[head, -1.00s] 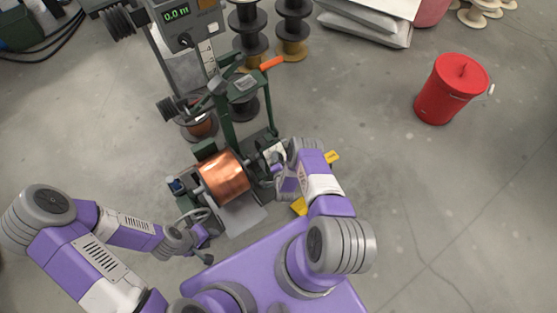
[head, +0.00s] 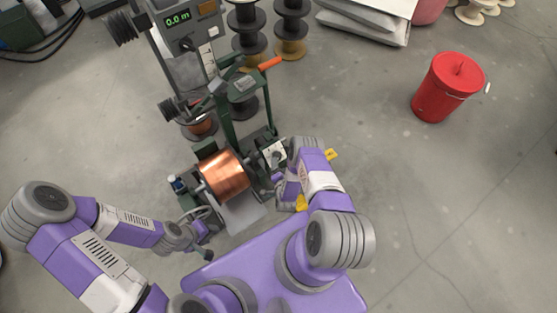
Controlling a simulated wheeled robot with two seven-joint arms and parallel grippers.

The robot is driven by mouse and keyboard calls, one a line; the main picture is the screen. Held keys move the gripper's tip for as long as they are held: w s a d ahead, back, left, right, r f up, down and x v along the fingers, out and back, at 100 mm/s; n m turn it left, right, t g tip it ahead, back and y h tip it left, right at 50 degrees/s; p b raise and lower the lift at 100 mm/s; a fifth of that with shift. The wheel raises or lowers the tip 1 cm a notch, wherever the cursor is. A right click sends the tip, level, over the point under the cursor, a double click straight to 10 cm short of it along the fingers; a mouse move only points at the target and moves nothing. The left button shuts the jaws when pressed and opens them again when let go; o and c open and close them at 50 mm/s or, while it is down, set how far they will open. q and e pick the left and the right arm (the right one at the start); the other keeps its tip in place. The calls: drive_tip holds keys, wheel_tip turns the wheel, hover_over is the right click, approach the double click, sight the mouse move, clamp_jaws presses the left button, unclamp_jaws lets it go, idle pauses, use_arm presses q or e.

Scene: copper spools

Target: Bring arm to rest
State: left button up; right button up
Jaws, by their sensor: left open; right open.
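A copper spool (head: 224,176) sits in the winding machine (head: 238,125) in front of me. My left gripper (head: 208,256) is at the lower left of the spool, by the machine's front edge, apart from the copper and open. My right gripper (head: 277,186) is just right of the spool, partly hidden by my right wrist. Its fingers are small and hard to make out; I see nothing held in it. I cannot tell whether it touches the machine.
A red lidded bucket (head: 447,88) stands at the right. Black spools (head: 247,22) are stacked behind the machine, beside pale sacks (head: 365,28). A display (head: 178,18) reads 0.0 m.

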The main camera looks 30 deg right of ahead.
drive_tip(key=shift+s+a+r, duration=0.2)
drive_tip(key=shift+s, duration=0.3)
